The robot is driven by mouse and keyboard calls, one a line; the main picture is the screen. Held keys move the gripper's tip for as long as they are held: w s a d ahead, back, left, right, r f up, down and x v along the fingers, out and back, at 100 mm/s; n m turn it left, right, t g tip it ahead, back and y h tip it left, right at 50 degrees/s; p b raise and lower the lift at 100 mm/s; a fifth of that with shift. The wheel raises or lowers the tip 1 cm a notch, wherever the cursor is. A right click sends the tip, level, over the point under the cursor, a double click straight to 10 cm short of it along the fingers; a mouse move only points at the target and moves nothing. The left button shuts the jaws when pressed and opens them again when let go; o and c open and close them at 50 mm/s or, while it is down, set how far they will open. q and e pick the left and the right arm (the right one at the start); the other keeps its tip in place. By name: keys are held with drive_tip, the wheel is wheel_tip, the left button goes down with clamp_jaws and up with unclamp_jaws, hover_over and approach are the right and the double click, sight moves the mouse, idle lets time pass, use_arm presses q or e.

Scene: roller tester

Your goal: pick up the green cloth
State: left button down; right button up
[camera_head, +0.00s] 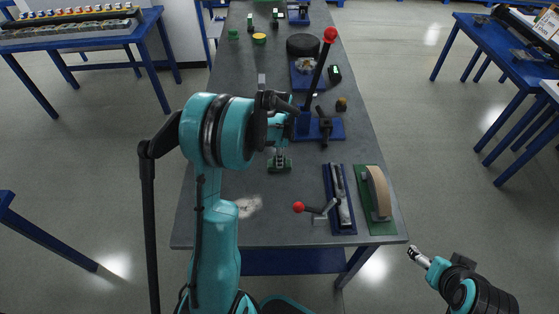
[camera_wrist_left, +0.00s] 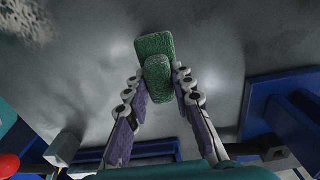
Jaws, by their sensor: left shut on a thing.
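The green cloth (camera_head: 280,167) is a small, rough, folded-looking pad at the middle of the grey table, under my left gripper (camera_head: 281,155). In the left wrist view the cloth (camera_wrist_left: 153,45) sits between the fingertips of my left gripper (camera_wrist_left: 158,82), with its near part pinched and its far part sticking out beyond them. I cannot tell whether the cloth touches the table. My right gripper (camera_head: 416,255) hangs off the table's right side at the lower right, away from the cloth; its fingers are too small to read.
A blue press with a red-knobbed lever (camera_head: 318,75) stands behind the cloth. A blue-based fixture (camera_head: 340,205), a red-ended crank (camera_head: 312,209) and a green board with a curved tan part (camera_head: 378,195) lie at the front right. The table's front left (camera_head: 205,215) is mostly clear.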

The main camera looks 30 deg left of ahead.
use_arm(q)
drive_tip(key=shift+r, duration=0.65)
wheel_tip(320, 180, up, 3)
drive_tip(key=shift+p, duration=0.8)
drive_tip(key=d+r+p, duration=0.2)
drive_tip(key=d+r, duration=0.4)
drive_tip(key=d, duration=0.5)
drive_tip(key=shift+d+r, duration=0.35)
drive_tip(key=shift+w, duration=0.1)
